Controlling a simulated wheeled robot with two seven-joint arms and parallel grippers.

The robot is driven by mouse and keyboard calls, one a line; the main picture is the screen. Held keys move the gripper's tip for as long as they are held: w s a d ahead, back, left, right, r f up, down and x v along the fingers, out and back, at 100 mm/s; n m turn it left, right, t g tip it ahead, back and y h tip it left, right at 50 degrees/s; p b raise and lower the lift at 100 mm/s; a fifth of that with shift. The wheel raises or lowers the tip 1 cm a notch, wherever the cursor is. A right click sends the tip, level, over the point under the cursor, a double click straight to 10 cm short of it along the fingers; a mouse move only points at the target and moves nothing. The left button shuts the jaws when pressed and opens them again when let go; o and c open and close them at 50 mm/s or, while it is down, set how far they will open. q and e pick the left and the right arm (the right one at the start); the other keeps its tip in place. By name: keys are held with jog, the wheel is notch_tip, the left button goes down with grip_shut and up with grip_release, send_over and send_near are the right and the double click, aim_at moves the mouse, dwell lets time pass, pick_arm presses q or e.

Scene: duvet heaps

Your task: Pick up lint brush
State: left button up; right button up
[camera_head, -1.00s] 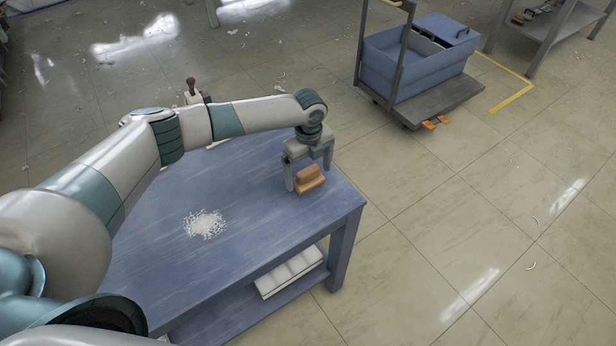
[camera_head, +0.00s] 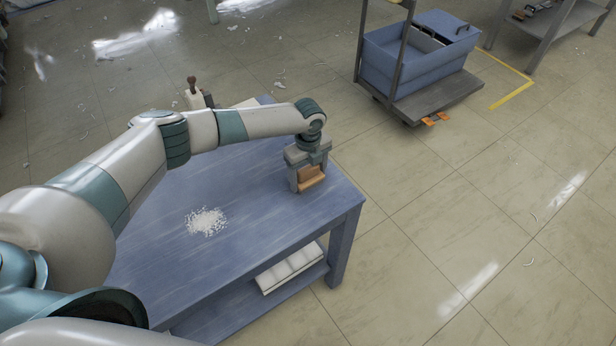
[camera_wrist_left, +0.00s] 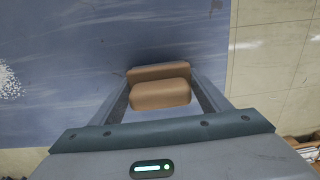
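The lint brush (camera_head: 311,178), an orange-brown block with a raised handle, lies near the right corner of the blue table (camera_head: 255,215). My left gripper (camera_head: 309,180) points down over it, with one finger on each side. In the left wrist view the brush (camera_wrist_left: 160,94) fills the gap between the fingertips of my left gripper (camera_wrist_left: 161,84), which look closed against its ends. The brush appears to be still at the tabletop. Its far parts are partly hidden by the gripper. My right gripper is not in view.
A heap of white lint (camera_head: 205,221) lies on the table left of the brush. Folded white cloth (camera_head: 290,268) sits on the lower shelf. A blue cart (camera_head: 420,65) stands behind on the right. A bottle-like item (camera_head: 193,88) shows behind my arm.

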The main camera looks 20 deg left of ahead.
aim_at(308, 169)
pick_arm(q)
jog(key=shift+r, duration=0.1)
jog(key=shift+r+b, duration=0.35)
jog(key=shift+r, duration=0.1)
jog(key=r, duration=0.1)
jog(key=r+b, duration=0.1)
jog(key=r, duration=0.1)
jog(key=shift+s+d+r, duration=0.1)
jog(key=shift+s+d, duration=0.05)
jog(key=shift+s, duration=0.1)
jog(key=s+d+r+b, duration=0.3)
jog(key=s+d+r, duration=0.2)
jog(key=s, duration=0.4)
jog(key=shift+s+d+r, duration=0.15)
jog(key=shift+s+r, duration=0.2)
jog(key=shift+r, duration=0.55)
jog(key=shift+o, duration=1.2)
jog(key=shift+c, duration=0.3)
